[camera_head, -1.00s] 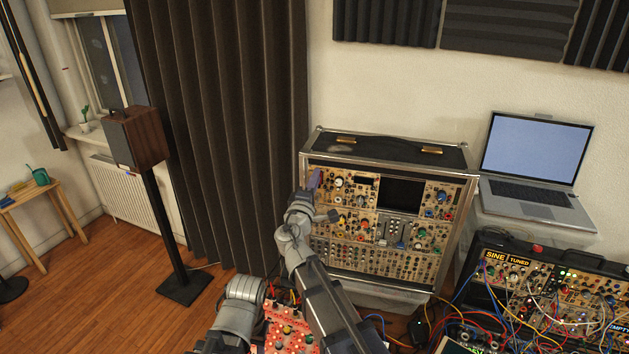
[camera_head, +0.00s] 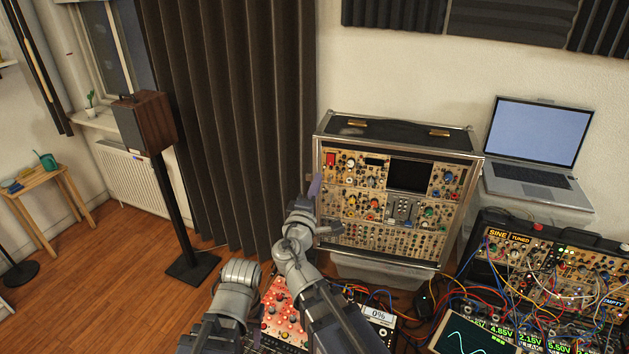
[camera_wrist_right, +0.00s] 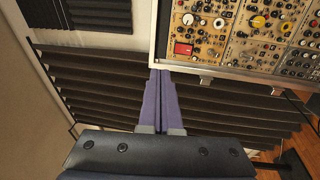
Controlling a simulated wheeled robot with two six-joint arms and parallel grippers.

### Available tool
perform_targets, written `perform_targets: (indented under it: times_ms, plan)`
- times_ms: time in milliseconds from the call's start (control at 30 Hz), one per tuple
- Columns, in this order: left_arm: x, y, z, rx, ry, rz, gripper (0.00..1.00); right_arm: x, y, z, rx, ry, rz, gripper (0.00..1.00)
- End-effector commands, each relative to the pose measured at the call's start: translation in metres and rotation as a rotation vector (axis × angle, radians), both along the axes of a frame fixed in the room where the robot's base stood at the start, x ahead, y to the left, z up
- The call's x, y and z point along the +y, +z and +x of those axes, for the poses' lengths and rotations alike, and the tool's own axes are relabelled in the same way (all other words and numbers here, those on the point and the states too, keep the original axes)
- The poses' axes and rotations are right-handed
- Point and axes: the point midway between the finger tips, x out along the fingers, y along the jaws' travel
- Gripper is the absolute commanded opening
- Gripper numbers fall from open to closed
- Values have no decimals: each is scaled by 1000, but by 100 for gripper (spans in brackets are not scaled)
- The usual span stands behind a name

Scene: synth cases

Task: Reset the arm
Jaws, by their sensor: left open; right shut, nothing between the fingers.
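My right gripper (camera_head: 315,186) has purple fingers and reaches up near the left edge of the silver-edged synth case (camera_head: 466,200). In the right wrist view its fingers (camera_wrist_right: 161,76) lie together with nothing between them, beside the lower left corner of the case panel (camera_wrist_right: 212,50). The head view does not show whether they touch the case.
A red panel with knobs (camera_head: 283,312) lies under my arms. Patched modules (camera_head: 520,270) with loose cables fill the lower right. A laptop (camera_head: 535,145) stands behind them. A speaker (camera_head: 146,122) on a stand and a dark curtain (camera_head: 245,120) are left. Wooden floor there is open.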

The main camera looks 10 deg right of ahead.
Motion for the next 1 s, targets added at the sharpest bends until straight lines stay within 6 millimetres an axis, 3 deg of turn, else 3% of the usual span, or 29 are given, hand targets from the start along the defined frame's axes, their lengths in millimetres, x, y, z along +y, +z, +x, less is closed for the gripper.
perform_targets:
  times_ms: [233,367,533,667,800,900,1000]
  plan:
    - [0,-2,0,0,0,0,50,-2,-4,-1,4,-9,18,0]
    - [0,-10,0,0,-1,0,50,-15,-33,-11,39,-78,143,0]
    - [0,-26,0,0,-2,0,50,-31,-114,-43,182,-254,450,0]
    - [0,-38,0,0,-3,1,50,-22,-183,-80,355,-387,682,0]
    - [0,-50,0,0,-3,1,50,8,-249,-128,589,-509,899,0]
    - [0,-56,0,0,-4,1,50,36,-280,-162,759,-571,1020,0]
    - [0,-61,0,0,-4,1,50,62,-299,-191,909,-610,1104,0]
